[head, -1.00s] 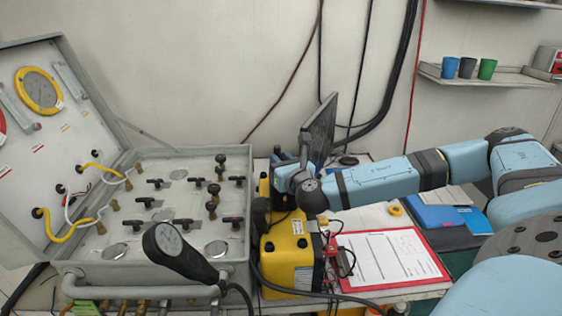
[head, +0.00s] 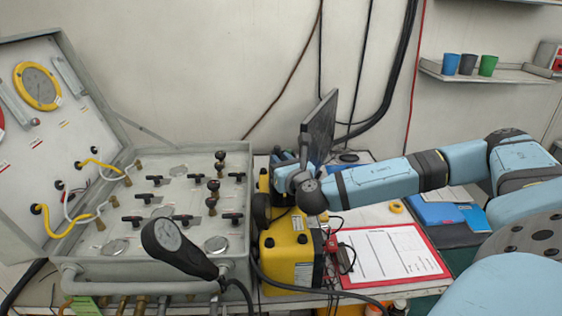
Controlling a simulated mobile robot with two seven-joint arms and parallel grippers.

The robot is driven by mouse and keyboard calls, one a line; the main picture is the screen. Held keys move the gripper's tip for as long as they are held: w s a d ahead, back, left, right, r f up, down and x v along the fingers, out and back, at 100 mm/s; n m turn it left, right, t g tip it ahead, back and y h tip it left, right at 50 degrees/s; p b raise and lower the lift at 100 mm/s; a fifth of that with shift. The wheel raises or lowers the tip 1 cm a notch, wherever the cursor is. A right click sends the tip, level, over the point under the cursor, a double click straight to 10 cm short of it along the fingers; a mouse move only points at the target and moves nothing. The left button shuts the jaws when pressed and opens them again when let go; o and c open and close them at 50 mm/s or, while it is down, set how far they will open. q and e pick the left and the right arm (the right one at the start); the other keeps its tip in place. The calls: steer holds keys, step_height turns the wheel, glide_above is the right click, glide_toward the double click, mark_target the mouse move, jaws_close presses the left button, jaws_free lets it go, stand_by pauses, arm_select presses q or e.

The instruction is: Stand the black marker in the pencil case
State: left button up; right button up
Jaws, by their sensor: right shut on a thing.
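My right gripper (head: 283,166) is at the back of the bench, behind the yellow box and beside the dark tilted screen. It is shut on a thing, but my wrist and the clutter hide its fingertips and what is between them. I cannot make out the black marker anywhere. I cannot pick out the pencil case for certain either. My left gripper is out of view.
The yellow box (head: 287,249) and dark screen (head: 319,128) crowd my right gripper. The open valve panel (head: 180,195) fills the left. A red clipboard (head: 431,277) and blue folder (head: 438,214) lie at right. Cups stand on a wall shelf (head: 480,75).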

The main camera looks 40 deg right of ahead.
stand_by(0.4)
steer(key=o, duration=0.9)
steer(key=shift+c, duration=0.2)
step_height(320, 180, up, 3)
steer(key=shift+f+p, duration=0.1)
steer(key=shift+p, duration=1.15)
step_height(320, 180, up, 6)
steer(key=p, duration=0.5)
